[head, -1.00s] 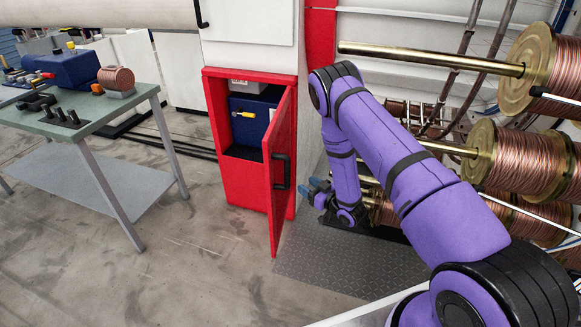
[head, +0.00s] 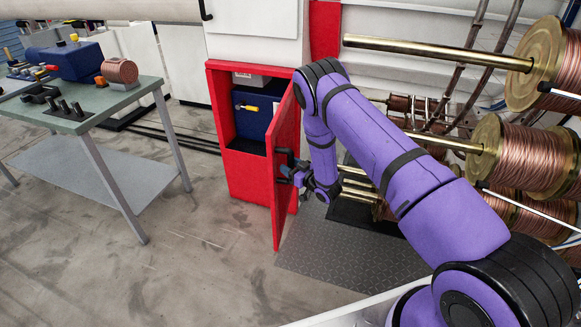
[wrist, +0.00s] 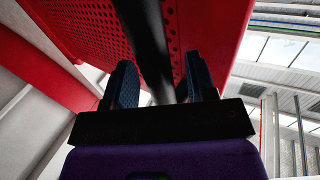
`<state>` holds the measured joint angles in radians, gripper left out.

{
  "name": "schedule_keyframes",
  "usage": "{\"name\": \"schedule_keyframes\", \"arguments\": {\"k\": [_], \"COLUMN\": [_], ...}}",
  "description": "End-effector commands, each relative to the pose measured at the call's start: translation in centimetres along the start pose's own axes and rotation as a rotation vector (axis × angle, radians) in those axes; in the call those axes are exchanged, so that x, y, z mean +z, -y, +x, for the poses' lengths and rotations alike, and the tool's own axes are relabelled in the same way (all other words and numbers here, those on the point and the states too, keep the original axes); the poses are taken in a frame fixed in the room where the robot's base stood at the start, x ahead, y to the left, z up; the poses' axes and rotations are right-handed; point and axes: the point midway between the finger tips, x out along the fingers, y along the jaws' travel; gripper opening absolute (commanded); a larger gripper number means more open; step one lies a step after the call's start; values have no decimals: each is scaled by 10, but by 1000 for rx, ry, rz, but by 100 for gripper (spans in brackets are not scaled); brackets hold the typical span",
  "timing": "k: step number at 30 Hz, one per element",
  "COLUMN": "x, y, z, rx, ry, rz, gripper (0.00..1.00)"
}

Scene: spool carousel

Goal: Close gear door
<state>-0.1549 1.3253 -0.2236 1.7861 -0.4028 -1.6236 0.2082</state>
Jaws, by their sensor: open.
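The gear door (head: 284,175) is a red panel that stands open at the right side of the red cabinet (head: 249,188). Its outer face and black handle (head: 284,151) face my arm. My gripper (head: 287,171) is at the handle, close to the door's outer face. In the wrist view, the two blue fingers (wrist: 158,85) are apart, with the black handle bar (wrist: 150,40) running between them. The perforated red door (wrist: 85,30) fills the area behind. Whether the fingers touch the bar, I cannot tell.
Inside the cabinet is a blue box with a yellow handle (head: 250,107). Copper wire spools (head: 515,155) on brass rods stand at the right. A workbench (head: 90,110) stands at the left. The floor in front of the door is clear.

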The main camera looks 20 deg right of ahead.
Motion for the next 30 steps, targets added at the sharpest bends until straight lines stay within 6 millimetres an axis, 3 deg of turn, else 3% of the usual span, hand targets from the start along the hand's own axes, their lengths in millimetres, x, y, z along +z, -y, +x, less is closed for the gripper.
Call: {"name": "schedule_keyframes", "arguments": {"k": [7, 12, 14, 23, 30], "x": [0, 0, 0, 0, -1], "y": [0, 0, 0, 7, 38], "z": [0, 0, 0, 8, 45], "rx": [0, 0, 0, 19, 123], "ry": [0, 0, 0, -1, -2], "rz": [0, 0, 0, 2, 5], "gripper": [49, 10, 0, 0, 0]}}
